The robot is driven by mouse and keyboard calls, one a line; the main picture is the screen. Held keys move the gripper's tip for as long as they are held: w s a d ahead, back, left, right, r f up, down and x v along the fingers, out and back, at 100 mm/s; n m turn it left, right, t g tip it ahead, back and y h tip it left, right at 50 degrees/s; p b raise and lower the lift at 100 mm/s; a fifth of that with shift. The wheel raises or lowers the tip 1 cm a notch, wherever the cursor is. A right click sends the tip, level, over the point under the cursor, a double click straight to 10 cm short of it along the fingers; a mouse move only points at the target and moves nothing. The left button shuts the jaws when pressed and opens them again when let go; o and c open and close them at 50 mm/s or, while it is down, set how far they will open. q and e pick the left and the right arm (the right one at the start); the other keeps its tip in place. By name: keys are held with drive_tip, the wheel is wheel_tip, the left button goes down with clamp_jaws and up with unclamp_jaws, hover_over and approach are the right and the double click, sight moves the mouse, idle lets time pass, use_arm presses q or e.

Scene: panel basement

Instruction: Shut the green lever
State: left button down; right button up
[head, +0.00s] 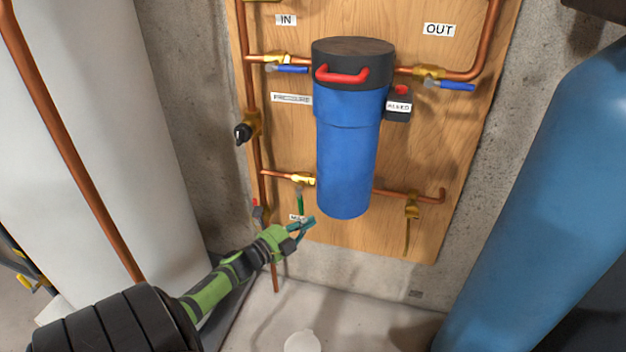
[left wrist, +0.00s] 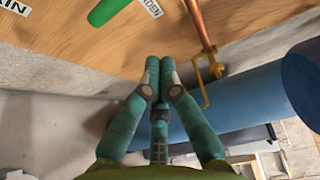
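The green lever (head: 300,204) hangs down from a brass valve (head: 304,180) on the copper pipe left of the blue filter housing's lower part. Its rounded green end also shows at the top edge of the left wrist view (left wrist: 108,11). My left gripper (head: 308,223) is just below and slightly right of the lever. In the left wrist view its teal fingers (left wrist: 159,66) have their tips together with nothing between them, apart from the lever. My right gripper is not in view.
The blue filter housing (head: 346,150) with a red handle hangs close to the right of the lever. A brass valve with a hanging handle (head: 409,225) is farther right. A grey tank (head: 90,130) and a blue tank (head: 545,220) flank the wooden panel (head: 450,130).

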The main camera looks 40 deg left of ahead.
use_arm(q)
drive_tip(key=s, duration=0.6)
drive_tip(key=shift+s+a+f+p, duration=0.25)
drive_tip(key=shift+s+a+p, duration=0.05)
drive_tip(key=shift+s+p, duration=0.05)
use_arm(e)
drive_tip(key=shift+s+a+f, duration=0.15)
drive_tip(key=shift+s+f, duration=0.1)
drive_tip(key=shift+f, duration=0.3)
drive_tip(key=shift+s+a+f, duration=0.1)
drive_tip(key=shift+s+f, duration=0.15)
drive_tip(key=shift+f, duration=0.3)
